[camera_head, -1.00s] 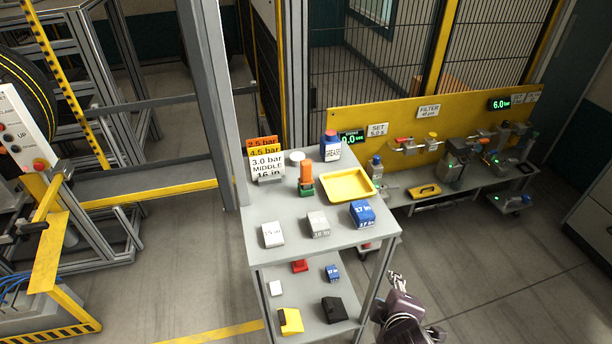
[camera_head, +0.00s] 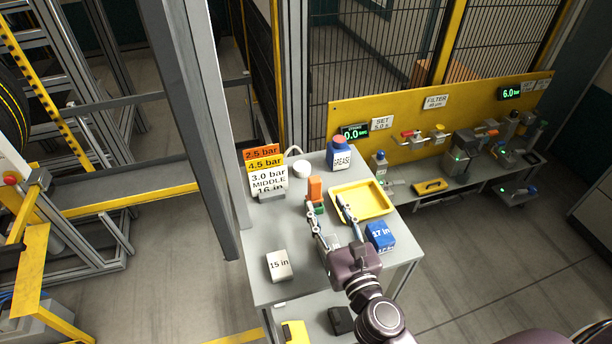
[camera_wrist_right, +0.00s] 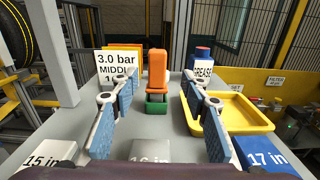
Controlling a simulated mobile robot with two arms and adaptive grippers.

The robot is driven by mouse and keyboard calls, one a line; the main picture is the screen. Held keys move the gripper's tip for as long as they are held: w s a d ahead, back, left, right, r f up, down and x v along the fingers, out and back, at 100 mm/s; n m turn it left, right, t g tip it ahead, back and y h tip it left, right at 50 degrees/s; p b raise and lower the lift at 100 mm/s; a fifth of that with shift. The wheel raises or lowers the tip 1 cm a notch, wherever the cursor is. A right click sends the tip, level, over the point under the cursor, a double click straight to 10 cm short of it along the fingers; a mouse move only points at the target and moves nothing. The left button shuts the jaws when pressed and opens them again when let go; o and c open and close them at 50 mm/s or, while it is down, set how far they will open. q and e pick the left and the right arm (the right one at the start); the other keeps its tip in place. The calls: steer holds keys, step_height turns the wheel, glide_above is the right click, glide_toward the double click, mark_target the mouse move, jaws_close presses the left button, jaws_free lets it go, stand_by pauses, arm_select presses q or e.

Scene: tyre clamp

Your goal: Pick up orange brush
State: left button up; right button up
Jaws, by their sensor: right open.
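My left gripper is not in view.
A yellow tray (camera_head: 374,201) lies right of the brush, close to a finger.

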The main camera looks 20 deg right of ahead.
mark_target(316, 188)
steer(key=shift+w+a, duration=0.1)
steer(key=shift+w, duration=0.35)
steer(key=shift+w+r, duration=0.1)
steer(key=shift+w, duration=0.1)
steer(key=shift+w+a+r+p, duration=0.15)
steer(key=shift+w+p, duration=0.25)
steer(key=shift+w, duration=0.2)
steer(key=shift+w+d+r+p, duration=0.15)
steer(key=shift+w+p, duration=0.2)
steer(key=shift+w, duration=0.2)
steer(key=w, duration=0.2)
steer(key=shift+w+a+p, duration=0.25)
steer(key=shift+w+p, duration=0.05)
steer(key=shift+p, duration=0.05)
steer(key=shift+w+f, duration=0.15)
steer(key=shift+w, duration=0.65)
steer(key=c, duration=0.7)
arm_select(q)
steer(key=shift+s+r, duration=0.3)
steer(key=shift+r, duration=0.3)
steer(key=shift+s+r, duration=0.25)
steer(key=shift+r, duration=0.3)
arm_select(e)
jaws_close()
